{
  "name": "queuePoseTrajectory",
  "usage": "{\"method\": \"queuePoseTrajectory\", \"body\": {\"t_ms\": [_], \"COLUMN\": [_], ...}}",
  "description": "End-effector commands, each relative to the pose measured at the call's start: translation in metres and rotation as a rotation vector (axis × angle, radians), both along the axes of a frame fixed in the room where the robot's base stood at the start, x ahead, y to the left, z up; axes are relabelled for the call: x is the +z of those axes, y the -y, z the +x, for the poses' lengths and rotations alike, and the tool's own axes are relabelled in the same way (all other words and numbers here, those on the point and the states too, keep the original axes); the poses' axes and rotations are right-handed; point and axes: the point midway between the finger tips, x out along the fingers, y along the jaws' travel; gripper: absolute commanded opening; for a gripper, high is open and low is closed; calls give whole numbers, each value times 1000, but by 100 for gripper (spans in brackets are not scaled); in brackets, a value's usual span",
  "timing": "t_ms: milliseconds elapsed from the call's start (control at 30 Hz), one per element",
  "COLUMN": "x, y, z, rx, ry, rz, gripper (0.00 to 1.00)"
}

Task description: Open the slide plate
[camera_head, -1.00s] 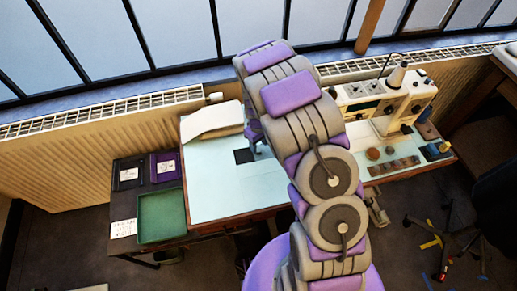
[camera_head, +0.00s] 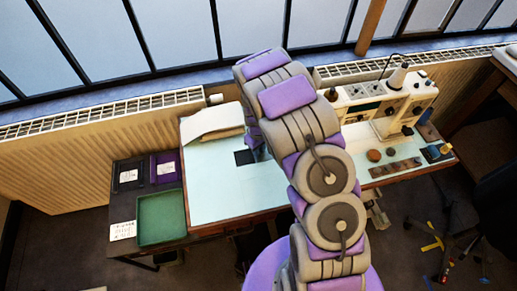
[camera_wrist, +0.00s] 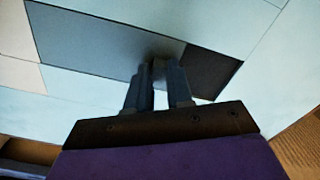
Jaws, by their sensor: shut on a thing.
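The slide plate (camera_wrist: 100,42) is a smooth grey strip set into the pale tabletop in the wrist view. A darker patch (camera_wrist: 214,72) adjoins its right end; I cannot tell if this is an opening or a shadowed surface. My gripper (camera_wrist: 159,72) is shut at the plate's near edge, on what looks like a small tab of the slide plate between the fingers. The fingers hide most of the tab. In the head view a dark square (camera_head: 244,157) shows in the tabletop beside my arm, which hides the fingertips and the plate.
The pale worktable (camera_head: 215,205) stands against a radiator (camera_head: 90,150). A sewing machine (camera_head: 385,105) is at the right, with small tins and a dark strip in front. A folded cloth or paper stack (camera_head: 212,122) lies back left. A green tray (camera_head: 162,217) sits on a lower side table.

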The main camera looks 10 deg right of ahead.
Motion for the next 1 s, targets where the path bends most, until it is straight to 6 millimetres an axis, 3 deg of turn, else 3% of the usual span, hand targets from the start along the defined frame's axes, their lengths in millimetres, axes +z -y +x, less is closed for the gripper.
{"method": "queuePoseTrajectory", "body": {"t_ms": [100, 533, 900, 1000], "x": [0, 1, 1, 1], "y": [0, -2, -62, -70], "z": [1, 1, 1, 1], "rx": [0, 1, 4, 1], "ry": [1, 2, 0, 2], "rz": [0, 0, 0, 0], "gripper": [0, 0, 0, 0]}}
